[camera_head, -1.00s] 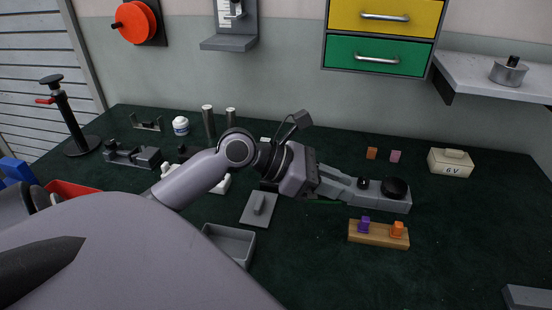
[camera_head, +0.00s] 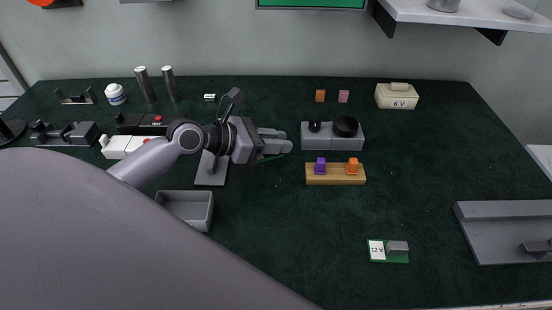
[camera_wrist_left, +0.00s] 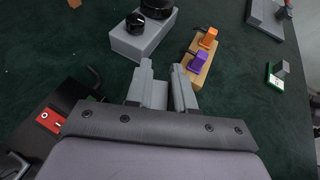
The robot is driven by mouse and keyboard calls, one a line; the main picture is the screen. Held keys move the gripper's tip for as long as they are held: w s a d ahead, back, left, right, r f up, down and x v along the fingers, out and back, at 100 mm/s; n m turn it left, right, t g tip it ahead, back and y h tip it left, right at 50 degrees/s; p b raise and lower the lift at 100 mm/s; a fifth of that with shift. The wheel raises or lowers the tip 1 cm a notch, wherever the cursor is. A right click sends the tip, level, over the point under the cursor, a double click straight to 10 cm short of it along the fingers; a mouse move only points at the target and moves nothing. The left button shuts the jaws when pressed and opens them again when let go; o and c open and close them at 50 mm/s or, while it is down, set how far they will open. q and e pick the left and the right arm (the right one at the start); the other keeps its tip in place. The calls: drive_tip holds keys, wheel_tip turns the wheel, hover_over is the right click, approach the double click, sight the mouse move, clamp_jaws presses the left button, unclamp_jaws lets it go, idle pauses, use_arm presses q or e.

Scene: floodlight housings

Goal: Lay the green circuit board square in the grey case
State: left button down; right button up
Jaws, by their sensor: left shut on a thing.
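My left gripper (camera_head: 278,146) is shut in the middle of the table, left of the grey knob block. A thin green edge, the green circuit board (camera_head: 271,157), shows under its fingers; most of it is hidden. In the left wrist view the fingers (camera_wrist_left: 163,85) point away, and I cannot make out the board between them. The grey case (camera_head: 208,212) is an open, empty-looking box on the table, nearer and to the left of the gripper; my arm hides its left part. My right gripper is not in view.
A grey lid-like plate (camera_head: 219,175) lies behind the case. The knob block (camera_head: 345,142) and a wooden board (camera_head: 337,180) with purple and orange pegs are right of the gripper. A green "12 V" piece (camera_head: 388,252) lies front right. The table's front middle is clear.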

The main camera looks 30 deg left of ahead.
sight(277, 166)
use_arm(q)
drive_tip(key=shift+f+b, duration=0.6)
drive_tip(key=shift+f, duration=1.75)
drive_tip(key=shift+f, duration=0.1)
drive_tip(key=c, duration=1)
unclamp_jaws()
